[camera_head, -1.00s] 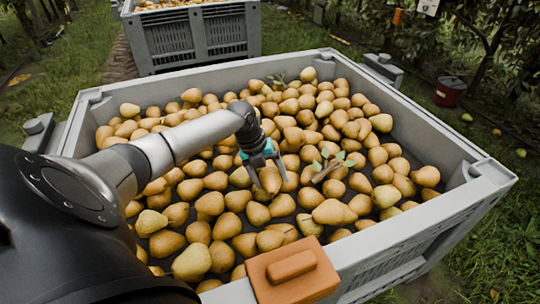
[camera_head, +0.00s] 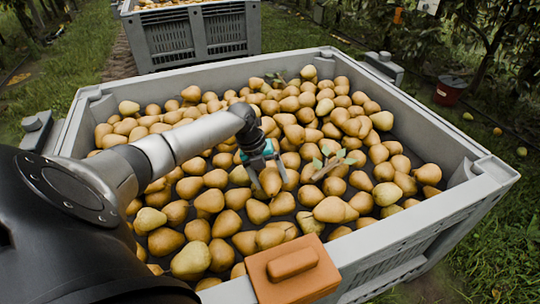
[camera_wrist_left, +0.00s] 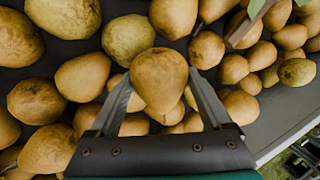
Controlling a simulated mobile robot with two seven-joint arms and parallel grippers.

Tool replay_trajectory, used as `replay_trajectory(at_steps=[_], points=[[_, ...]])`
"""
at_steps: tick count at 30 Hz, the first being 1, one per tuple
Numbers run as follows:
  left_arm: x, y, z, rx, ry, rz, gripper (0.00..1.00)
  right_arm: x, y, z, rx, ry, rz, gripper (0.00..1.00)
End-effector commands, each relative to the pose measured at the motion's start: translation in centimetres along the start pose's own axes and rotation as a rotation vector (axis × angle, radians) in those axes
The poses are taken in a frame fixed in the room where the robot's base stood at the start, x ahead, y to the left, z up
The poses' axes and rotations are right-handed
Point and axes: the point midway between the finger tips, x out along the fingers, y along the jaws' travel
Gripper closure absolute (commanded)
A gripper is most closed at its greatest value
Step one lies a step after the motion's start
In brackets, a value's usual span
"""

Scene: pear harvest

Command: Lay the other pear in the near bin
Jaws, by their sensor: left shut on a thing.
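My left gripper (camera_head: 266,178) is shut on a pear (camera_head: 270,179), low over the pears in the near bin (camera_head: 429,119). In the left wrist view the yellow-brown pear (camera_wrist_left: 159,80) sits between the two fingers of the gripper (camera_wrist_left: 160,90). Other pears lie around and below it, and I cannot tell whether it touches them. The near bin is a large grey crate holding many pears, with dark floor showing between some. My right gripper does not show.
A leafy twig (camera_head: 330,166) lies on the pears right of the gripper. An orange-brown block (camera_head: 292,272) sits on the bin's near rim. A second grey bin (camera_head: 195,37) with pears stands behind, and a red bucket (camera_head: 449,91) stands on the grass at right.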

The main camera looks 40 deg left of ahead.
Motion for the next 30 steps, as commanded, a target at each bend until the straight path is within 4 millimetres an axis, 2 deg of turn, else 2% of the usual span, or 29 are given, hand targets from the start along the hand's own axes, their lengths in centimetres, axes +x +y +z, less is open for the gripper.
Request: replay_trajectory(at_steps=[4,5,9,16,20,23,30], points=[[0.0,0.0,0.0,0.000,-0.001,-0.001,0.86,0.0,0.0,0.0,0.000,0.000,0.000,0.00],[0.0,0.0,0.0,0.000,-0.001,-0.001,0.15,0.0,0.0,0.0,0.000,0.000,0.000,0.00],[0.0,0.0,0.0,0.000,-0.001,-0.001,0.00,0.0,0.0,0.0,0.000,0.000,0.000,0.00],[0.0,0.0,0.0,0.000,0.001,0.001,0.00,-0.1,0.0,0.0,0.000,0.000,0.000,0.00],[-0.8,0.0,0.0,0.000,0.000,0.001,0.00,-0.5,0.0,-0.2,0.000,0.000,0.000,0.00],[-2.1,0.0,0.0,0.000,-0.001,0.001,0.00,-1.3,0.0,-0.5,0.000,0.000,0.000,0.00],[-6.8,-0.1,0.0,0.002,-0.002,0.002,0.00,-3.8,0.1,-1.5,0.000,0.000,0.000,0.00]])
